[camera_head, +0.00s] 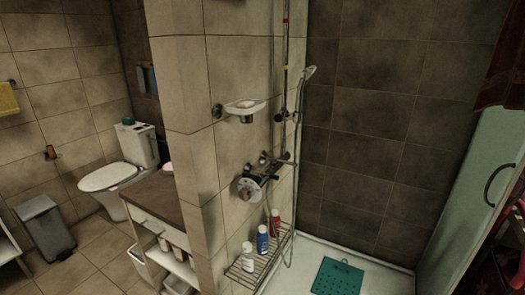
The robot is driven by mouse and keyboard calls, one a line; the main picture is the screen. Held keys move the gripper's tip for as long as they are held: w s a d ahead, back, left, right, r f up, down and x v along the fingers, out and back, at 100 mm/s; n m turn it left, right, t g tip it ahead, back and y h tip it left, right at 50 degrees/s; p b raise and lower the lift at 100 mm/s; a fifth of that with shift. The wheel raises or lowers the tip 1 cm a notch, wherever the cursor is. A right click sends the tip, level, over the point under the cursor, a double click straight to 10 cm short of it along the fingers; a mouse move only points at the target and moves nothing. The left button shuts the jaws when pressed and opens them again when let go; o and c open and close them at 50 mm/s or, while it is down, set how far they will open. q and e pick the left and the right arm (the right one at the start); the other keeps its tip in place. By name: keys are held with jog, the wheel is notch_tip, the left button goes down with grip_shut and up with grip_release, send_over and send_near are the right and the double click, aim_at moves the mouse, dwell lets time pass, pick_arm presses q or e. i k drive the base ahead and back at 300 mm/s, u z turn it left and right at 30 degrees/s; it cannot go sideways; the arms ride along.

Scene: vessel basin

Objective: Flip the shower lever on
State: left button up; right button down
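The shower fixture is on the tiled wall at the middle of the head view. A round chrome valve plate (248,190) shows there, with a dark lever-like handle (264,177) beside it. Just above is a chrome mixer body (270,159) with pipes. A vertical riser rail (285,70) runs up from it, and a hand shower (309,72) with a hose hangs at its right. The parts are small and dark, so I cannot tell the lever's exact position. No water is visible. Neither of my grippers is in view.
A wire shelf (247,265) with several bottles is below the valve. A soap dish (244,107) juts out above it. A green mat (337,277) lies on the white shower tray (388,280). A glass door (478,215) stands at right, a cabinet (165,197) at left.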

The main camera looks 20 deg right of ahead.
aim_at(273, 160)
jog(key=z, duration=0.1)
jog(key=i, duration=0.95)
jog(key=z, duration=0.4)
